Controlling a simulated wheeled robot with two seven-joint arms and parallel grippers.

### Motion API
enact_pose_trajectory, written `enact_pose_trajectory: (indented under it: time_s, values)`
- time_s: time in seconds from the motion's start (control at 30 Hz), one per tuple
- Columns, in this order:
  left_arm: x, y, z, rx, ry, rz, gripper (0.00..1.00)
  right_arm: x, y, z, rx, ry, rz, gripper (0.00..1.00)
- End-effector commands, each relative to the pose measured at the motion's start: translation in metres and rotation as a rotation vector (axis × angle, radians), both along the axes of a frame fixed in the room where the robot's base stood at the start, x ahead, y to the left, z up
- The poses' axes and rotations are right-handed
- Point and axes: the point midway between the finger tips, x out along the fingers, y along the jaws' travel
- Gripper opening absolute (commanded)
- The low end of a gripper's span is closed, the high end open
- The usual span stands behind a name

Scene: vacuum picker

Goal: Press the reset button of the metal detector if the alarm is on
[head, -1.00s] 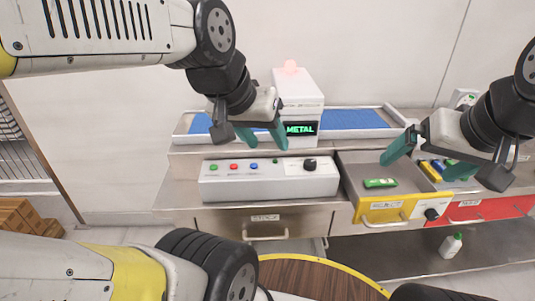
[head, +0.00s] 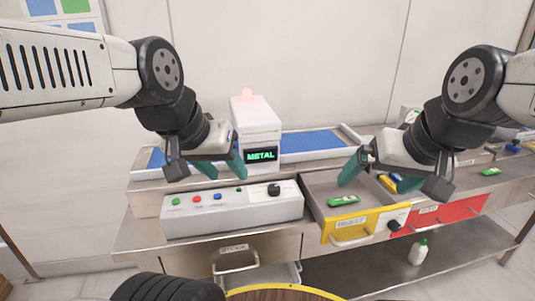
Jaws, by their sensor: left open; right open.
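The metal detector (head: 256,118) is a white box over a blue conveyor. Its screen (head: 261,155) reads METAL in green, and a pinkish lamp (head: 247,93) glows on top. A light control box (head: 230,212) in front carries a green button (head: 176,201), a red button (head: 197,199), a blue button (head: 218,196), a small dark green one (head: 239,189) and a black knob (head: 273,189). My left gripper (head: 212,172) is open above the box's back edge, left of the screen. My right gripper (head: 380,178) is open above the open drawer. I cannot read any button label.
The open yellow-fronted drawer (head: 352,228) holds a green item (head: 344,201). A red-fronted drawer (head: 440,216) is at right. A blue conveyor belt (head: 312,142) runs behind. A white bottle with a green cap (head: 418,252) stands on the lower shelf.

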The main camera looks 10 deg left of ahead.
Motion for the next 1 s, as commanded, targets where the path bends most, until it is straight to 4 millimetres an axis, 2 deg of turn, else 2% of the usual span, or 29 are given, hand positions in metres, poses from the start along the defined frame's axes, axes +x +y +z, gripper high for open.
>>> enact_pose_trajectory:
  time_s: [0.03, 0.2, 0.23, 1.0]
  values:
    - [0.0, 0.0, 0.0, 0.0, 0.0, 0.0, 0.36, 0.0, 0.0, 0.0, 0.0, 0.0, 0.0, 1.0]
    - [0.0, 0.0, 0.0, 0.0, 0.0, 0.0, 0.03, 0.0, 0.0, 0.0, 0.0, 0.0, 0.0, 1.0]
    - [0.0, 0.0, 0.0, 0.0, 0.0, 0.0, 0.0, 0.0, 0.0, 0.0, 0.0, 0.0, 0.0, 1.0]
    - [0.0, 0.0, 0.0, 0.0, 0.0, 0.0, 0.0, 0.0, 0.0, 0.0, 0.0, 0.0, 0.0, 1.0]
